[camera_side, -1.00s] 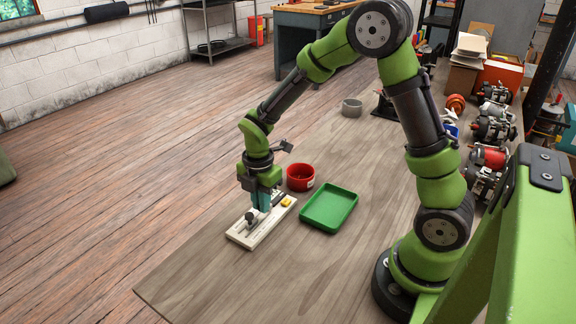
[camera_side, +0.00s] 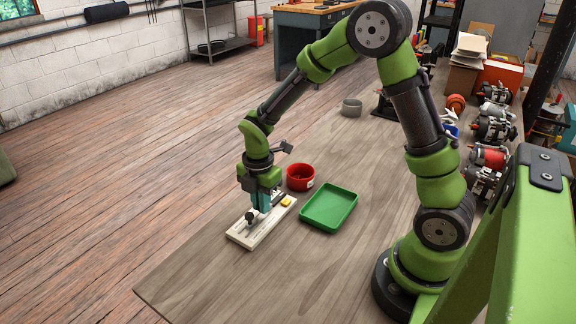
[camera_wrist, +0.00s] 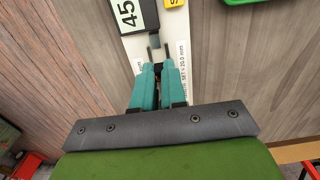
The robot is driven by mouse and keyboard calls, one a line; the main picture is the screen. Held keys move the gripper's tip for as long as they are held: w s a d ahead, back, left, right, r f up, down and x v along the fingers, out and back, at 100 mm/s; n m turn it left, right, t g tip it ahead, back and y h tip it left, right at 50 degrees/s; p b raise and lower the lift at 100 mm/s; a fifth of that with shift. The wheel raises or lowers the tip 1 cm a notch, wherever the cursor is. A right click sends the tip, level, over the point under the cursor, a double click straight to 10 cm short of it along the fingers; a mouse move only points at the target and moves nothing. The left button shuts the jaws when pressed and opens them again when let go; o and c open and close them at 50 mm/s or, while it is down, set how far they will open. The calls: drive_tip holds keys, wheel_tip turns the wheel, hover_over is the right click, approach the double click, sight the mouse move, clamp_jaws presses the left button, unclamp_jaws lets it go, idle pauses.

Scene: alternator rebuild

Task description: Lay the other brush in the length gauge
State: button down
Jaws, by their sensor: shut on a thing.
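The length gauge is a white board (camera_side: 240,238) lying on the bench in the side view. My gripper (camera_side: 262,208) points down, low over the gauge's middle. Its teal fingers (camera_wrist: 158,72) are close together, shut on the brush, which is mostly hidden between them. A small dark block (camera_wrist: 155,41) shows just beyond the fingertips; I cannot tell whether it is part of the gauge.
A red bowl (camera_side: 300,168) stands behind the gauge, and a green tray (camera_side: 329,226) lies to its right. A grey bowl (camera_side: 352,107) stands farther back. Several alternators (camera_side: 492,127) line the bench's right side. The bench in front of the gauge and tray is clear.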

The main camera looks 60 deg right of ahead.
drive_tip(key=shift+f, duration=0.3)
drive_tip(key=shift+f, duration=0.45)
idle(0.8)
drive_tip(key=c, duration=1.1)
unclamp_jaws()
drive_tip(key=shift+r, duration=3.95)
